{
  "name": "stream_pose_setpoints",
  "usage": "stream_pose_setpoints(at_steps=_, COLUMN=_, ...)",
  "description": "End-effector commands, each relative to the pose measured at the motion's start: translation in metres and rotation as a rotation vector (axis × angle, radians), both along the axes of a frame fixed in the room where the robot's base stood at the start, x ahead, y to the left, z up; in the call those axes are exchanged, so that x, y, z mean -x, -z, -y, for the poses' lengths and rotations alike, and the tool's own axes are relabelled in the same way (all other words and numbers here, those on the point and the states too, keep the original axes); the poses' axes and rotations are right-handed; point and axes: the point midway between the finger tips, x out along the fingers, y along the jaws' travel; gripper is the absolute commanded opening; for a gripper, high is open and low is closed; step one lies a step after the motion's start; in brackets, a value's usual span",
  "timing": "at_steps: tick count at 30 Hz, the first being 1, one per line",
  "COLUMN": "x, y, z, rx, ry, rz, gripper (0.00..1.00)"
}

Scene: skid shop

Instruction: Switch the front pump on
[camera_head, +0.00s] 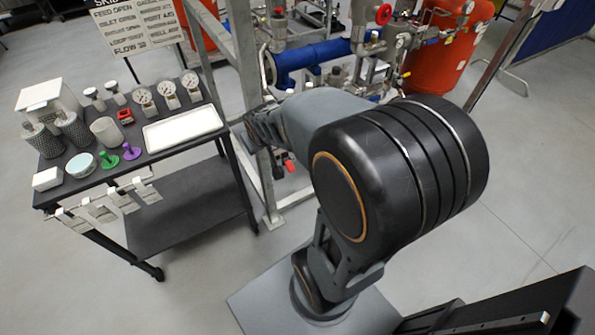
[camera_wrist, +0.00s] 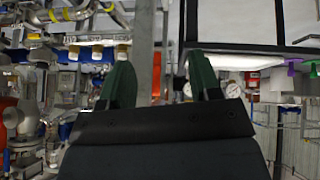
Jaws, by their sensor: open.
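My gripper (camera_wrist: 161,84) shows in the wrist view with its two green fingers spread apart and nothing between them. In the head view, the end of my arm is at the left, beside a grey frame post, and its fingers cannot be made out. The pipe skid (camera_head: 335,50) stands behind my arm, with blue pipe, valves and red fittings. I cannot pick out the front pump or its switch in either view; my arm hides part of the skid. Skid piping also shows at the left of the wrist view, which looks upside down.
A black cart (camera_head: 190,207) at the left carries gauges, a white tray (camera_head: 183,129), cups and small tools. A lettered sign board (camera_head: 137,24) stands behind it. The grey frame post (camera_head: 247,90) rises close to my arm's end. An orange tank (camera_head: 440,65) stands behind.

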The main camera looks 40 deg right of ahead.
Motion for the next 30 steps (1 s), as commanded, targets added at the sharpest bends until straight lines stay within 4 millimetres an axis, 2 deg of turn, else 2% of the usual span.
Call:
stream_pose_setpoints(at_steps=1, x=-0.019, y=0.041, z=0.023, rx=0.023, ry=0.009, rz=0.033, gripper=0.57)
stream_pose_setpoints(at_steps=3, x=-0.043, y=0.077, z=0.052, rx=0.058, ry=-0.002, rz=0.112, gripper=0.57)
stream_pose_setpoints(at_steps=7, x=-0.072, y=0.149, z=0.102, rx=0.096, ry=-0.029, rz=0.260, gripper=0.57)
stream_pose_setpoints(at_steps=11, x=-0.079, y=0.224, z=0.138, rx=0.095, ry=-0.062, rz=0.417, gripper=0.57)
stream_pose_setpoints(at_steps=12, x=-0.077, y=0.245, z=0.146, rx=0.088, ry=-0.069, rz=0.467, gripper=0.57)
stream_pose_setpoints(at_steps=15, x=-0.066, y=0.293, z=0.160, rx=0.062, ry=-0.076, rz=0.592, gripper=0.57)
stream_pose_setpoints(at_steps=18, x=-0.050, y=0.331, z=0.168, rx=0.032, ry=-0.070, rz=0.708, gripper=0.57)
stream_pose_setpoints(at_steps=21, x=-0.032, y=0.359, z=0.171, rx=0.006, ry=-0.053, rz=0.810, gripper=0.57)
stream_pose_setpoints(at_steps=25, x=-0.013, y=0.381, z=0.171, rx=-0.019, ry=-0.031, rz=0.910, gripper=0.57)
stream_pose_setpoints(at_steps=30, x=-0.002, y=0.393, z=0.171, rx=-0.033, ry=-0.013, rz=0.982, gripper=0.57)
